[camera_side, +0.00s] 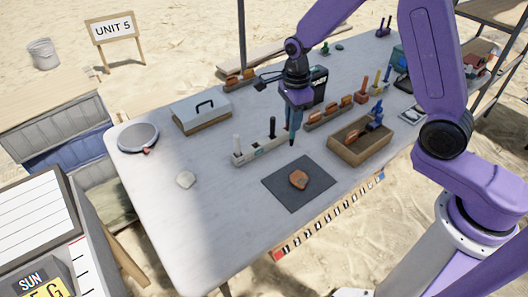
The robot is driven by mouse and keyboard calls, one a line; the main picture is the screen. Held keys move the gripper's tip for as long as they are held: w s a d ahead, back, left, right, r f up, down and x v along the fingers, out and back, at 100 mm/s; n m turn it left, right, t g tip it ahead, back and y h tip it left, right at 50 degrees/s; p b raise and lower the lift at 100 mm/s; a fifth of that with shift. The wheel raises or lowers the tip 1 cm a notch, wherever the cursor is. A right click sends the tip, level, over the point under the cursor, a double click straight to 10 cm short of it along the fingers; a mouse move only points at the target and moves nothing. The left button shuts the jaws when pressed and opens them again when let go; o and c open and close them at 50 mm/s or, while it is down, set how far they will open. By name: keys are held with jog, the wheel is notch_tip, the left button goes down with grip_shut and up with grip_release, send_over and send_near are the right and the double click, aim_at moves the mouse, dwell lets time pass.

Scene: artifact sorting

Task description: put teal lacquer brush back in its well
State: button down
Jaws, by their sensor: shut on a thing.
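My gripper (297,106) is shut on the teal lacquer brush (294,124), which hangs nearly upright with its dark tip down. A pale holder block (258,151) stands on the table just left of and below the gripper. A white-handled tool (237,145) and a dark-handled tool (272,127) stand upright in it. The brush tip is near the block's right end; I cannot tell whether it is above the block or beside it. The wells themselves are too small to make out.
A dark mat (282,196) with an orange-brown piece (298,180) lies in front. A wooden tray (345,157) and a rack of brown pieces (322,121) are to the right. A lidded box (202,112) and a round sieve (138,138) are left. The front-left table is mostly clear.

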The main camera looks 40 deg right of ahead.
jog(key=w+a+f, duration=0.2)
jog(key=w+f, duration=1)
jog(key=w, duration=0.2)
jog(key=shift+a+f, duration=0.25)
jog(key=shift+f, duration=0.15)
jog(key=c, duration=1.1)
grip_release()
jog(key=shift+o, duration=0.2)
